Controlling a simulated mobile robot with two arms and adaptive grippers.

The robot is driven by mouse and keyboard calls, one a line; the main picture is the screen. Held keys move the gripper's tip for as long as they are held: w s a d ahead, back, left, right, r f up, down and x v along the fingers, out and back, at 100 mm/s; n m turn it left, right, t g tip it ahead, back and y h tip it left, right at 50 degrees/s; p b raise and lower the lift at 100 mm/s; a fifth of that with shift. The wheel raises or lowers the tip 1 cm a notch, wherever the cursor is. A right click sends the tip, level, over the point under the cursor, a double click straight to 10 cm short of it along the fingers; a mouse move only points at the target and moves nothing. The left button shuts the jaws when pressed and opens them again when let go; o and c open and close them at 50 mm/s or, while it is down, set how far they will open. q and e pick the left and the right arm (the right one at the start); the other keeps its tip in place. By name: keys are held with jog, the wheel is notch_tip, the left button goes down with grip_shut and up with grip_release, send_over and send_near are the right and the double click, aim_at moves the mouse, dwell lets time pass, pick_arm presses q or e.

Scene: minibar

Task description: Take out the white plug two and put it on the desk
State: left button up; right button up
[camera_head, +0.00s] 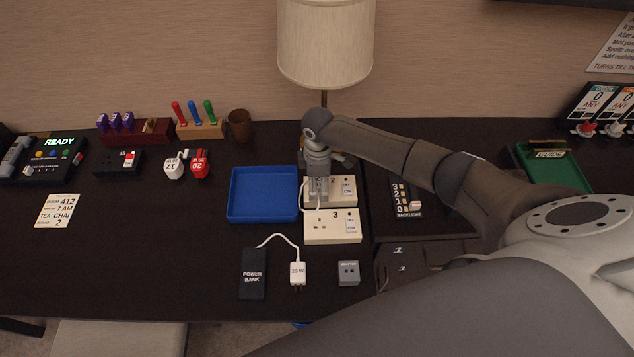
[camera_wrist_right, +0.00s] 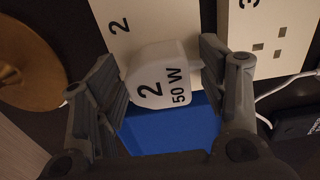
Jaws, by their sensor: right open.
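The white plug two (camera_wrist_right: 160,77), marked "2" and "50 W", sits at the socket box marked 2 (camera_wrist_right: 122,28) in the right wrist view. My right gripper (camera_wrist_right: 165,85) is open, with one finger on each side of the plug. In the head view my right gripper (camera_head: 318,192) reaches down over socket box 2 (camera_head: 346,188) and hides most of the plug. I cannot tell whether the fingers touch the plug. The dark desk (camera_head: 150,265) has bare surface at the left and front. My left gripper is not in view.
A blue tray (camera_head: 262,221) lies left of the sockets. Socket box 3 (camera_head: 331,238) is just in front. A power bank (camera_head: 253,274), a white 20 W plug (camera_head: 297,273) and a grey adaptor (camera_head: 348,273) lie nearer. A lamp (camera_head: 325,45) stands behind.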

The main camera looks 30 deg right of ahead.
aim_at(318, 181)
jog(key=shift+c, duration=0.5)
jog(key=c, duration=1.2)
jog(key=shift+r+p, duration=3)
jog(key=shift+p, duration=0.3)
jog(key=shift+c, duration=0.2)
